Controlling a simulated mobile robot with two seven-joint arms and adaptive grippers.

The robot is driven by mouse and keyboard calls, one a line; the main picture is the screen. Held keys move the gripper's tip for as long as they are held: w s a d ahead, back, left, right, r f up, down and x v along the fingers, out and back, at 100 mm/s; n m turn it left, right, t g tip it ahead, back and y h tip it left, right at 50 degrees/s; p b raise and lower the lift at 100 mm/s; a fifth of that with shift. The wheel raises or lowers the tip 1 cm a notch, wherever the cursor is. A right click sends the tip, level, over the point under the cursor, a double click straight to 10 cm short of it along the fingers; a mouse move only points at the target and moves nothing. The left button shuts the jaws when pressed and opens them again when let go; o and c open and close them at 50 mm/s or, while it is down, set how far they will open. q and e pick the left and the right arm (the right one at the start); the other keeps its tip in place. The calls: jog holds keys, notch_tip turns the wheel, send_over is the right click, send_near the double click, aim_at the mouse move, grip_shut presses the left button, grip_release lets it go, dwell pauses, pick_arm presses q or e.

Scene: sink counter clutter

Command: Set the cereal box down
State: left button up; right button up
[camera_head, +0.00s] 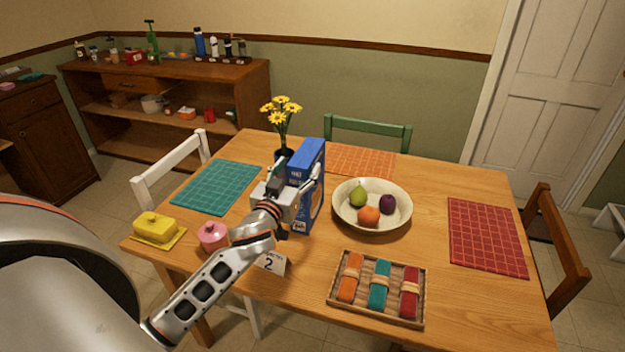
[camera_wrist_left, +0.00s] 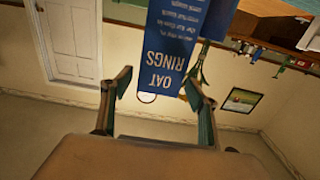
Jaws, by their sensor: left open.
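The blue cereal box (camera_head: 311,165) is upright on the wooden table, between the flower vase and the fruit bowl. It looks as if it stands on the tabletop, but my gripper hides part of its lower side. In the left wrist view the box (camera_wrist_left: 172,50) shows its narrow side with the words OAT RINGS, upside down. My left gripper (camera_head: 290,186) is at the near side of the box. Its fingers are open, one to each side of the box in the left wrist view (camera_wrist_left: 157,88). My right gripper is not in view.
A bowl (camera_head: 345,217) of fruit stands close right of the box, and a dark vase (camera_head: 283,155) with yellow flowers close behind. A pink lidded pot (camera_head: 212,236), a number card (camera_head: 271,263) and a tray (camera_head: 334,309) are nearer.

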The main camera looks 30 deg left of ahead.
aim_at(307, 151)
pick_arm(q)
jog(key=shift+r+x, duration=0.2)
jog(key=shift+x, duration=0.75)
jog(key=shift+w, duration=0.45)
jog(key=x, duration=0.3)
jog(key=shift+w, duration=0.2)
jog(key=shift+w+a, duration=0.15)
jog(key=shift+w, duration=0.4)
jog(key=c, duration=1.5)
grip_shut()
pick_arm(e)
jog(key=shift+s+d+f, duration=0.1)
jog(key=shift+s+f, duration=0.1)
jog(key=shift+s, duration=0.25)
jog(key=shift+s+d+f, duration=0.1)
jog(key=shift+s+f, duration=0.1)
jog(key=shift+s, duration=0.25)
pick_arm(q)
jog(key=shift+r+p, duration=0.1)
jog(key=shift+p, duration=0.2)
